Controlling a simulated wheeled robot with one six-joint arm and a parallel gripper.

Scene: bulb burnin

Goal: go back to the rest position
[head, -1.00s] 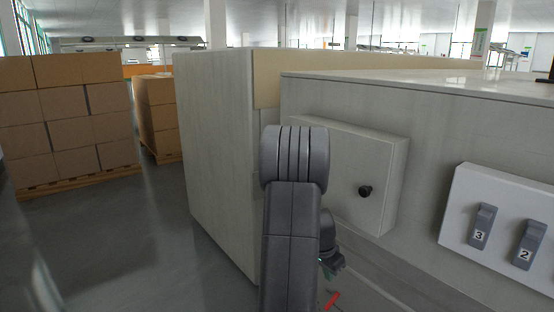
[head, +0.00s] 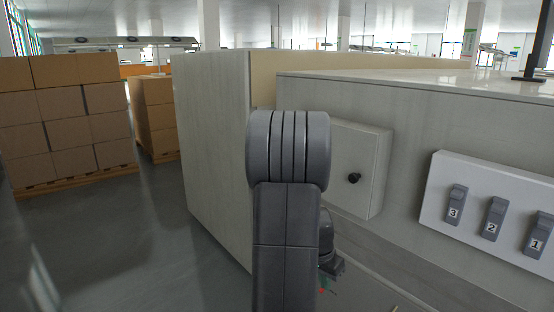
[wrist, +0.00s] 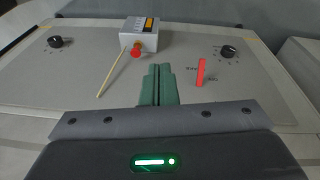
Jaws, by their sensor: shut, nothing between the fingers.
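My gripper (wrist: 158,72) shows in the wrist view, its two green fingers together with nothing between them. It points over a grey panel (wrist: 85,80). Past the fingertips stand a small grey box (wrist: 132,34) with a dark and orange label and a red knob (wrist: 136,52) on its front side. A red bar (wrist: 201,72) lies to the right of the fingers, apart from them. In the head view my arm stands folded in the foreground and hides most of the gripper end.
A thin wooden stick (wrist: 111,72) lies left of the fingers. Black dials sit at the panel's left (wrist: 56,42) and right (wrist: 228,51). A wall box (head: 360,160) and a white board (head: 490,190) with switches 3, 2 and 1 are on the cabinet side. Stacked cartons (head: 70,115) stand left; floor between is clear.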

